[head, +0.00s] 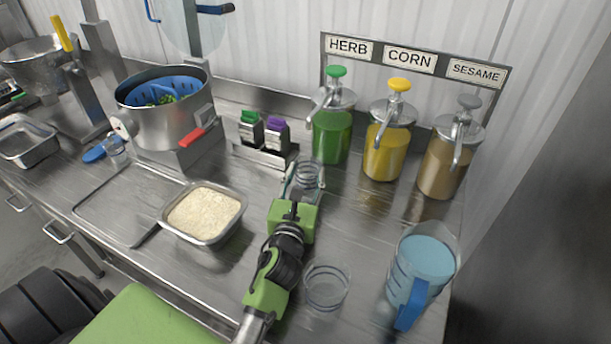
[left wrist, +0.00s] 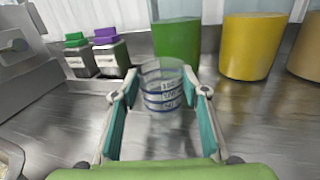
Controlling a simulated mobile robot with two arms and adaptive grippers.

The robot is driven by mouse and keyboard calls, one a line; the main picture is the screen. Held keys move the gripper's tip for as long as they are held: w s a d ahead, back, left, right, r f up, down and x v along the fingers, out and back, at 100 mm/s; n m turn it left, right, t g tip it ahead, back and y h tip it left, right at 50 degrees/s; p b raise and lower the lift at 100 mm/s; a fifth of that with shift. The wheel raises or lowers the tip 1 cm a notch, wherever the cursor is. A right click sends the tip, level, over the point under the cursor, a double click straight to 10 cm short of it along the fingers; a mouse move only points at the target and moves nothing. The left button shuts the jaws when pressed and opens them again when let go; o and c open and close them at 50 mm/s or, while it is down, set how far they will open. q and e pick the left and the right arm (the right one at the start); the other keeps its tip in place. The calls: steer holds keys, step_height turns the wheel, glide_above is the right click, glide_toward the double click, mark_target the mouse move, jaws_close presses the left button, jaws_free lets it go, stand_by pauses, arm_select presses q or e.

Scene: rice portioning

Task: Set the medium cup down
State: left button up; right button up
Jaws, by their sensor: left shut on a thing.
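A clear cup with dark measuring bands, taken as the medium cup (head: 310,174), is between the fingers of my left gripper (head: 300,188). In the left wrist view the cup (left wrist: 163,86) stands upright between the two teal-padded fingers of the left gripper (left wrist: 160,105). The gripper is shut on the cup, near the green dispenser. Whether the cup's base touches the counter cannot be told. Another clear cup (head: 327,289) stands on the counter, right of my left arm. My right gripper is not in view.
Green (head: 333,135), yellow (head: 386,150) and brown (head: 448,165) pump dispensers stand behind. A rice pan (head: 206,240) is left of my arm. A blue-filled pitcher (head: 424,262) stands at right. Shakers (head: 262,132) sit behind left. Bare counter (head: 365,222) lies between gripper and pitcher.

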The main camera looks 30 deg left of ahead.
arm_select(q)
steer(key=shift+f, duration=0.2)
steer(key=o, duration=1.1)
steer(key=shift+r, duration=0.1)
steer(key=shift+r, duration=0.1)
steer(key=b+v, duration=0.1)
steer(key=v, duration=0.5)
steer(key=shift+s+d, duration=0.1)
steer(key=shift+s, duration=0.2)
steer(key=shift+s+d, duration=0.15)
steer(key=shift+s, duration=0.3)
